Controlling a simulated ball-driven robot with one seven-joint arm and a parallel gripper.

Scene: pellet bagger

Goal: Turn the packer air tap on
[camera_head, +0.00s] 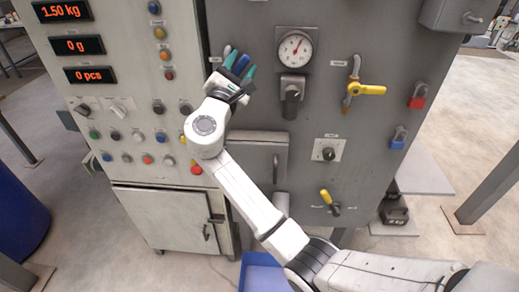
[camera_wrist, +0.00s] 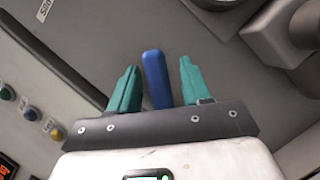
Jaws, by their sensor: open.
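A blue lever handle (camera_wrist: 155,78) on the grey cabinet front shows in the wrist view, standing between the two green fingers of my gripper (camera_wrist: 157,68). The fingers are open, with a gap visible on each side of the handle. In the head view my gripper (camera_head: 235,67) is at the upper left of the grey panel, and the blue handle (camera_head: 241,64) shows between its fingers. The handle's pivot and any label naming it are hidden or unreadable, so I cannot tell for certain that it is the packer air tap.
A pressure gauge (camera_head: 295,49) and a black knob (camera_head: 291,101) are right of my gripper. Yellow levers (camera_head: 367,90) (camera_head: 327,198) and red (camera_head: 417,97) and blue (camera_head: 399,138) padlocks are farther right. A button panel (camera_head: 120,90) with displays stands left.

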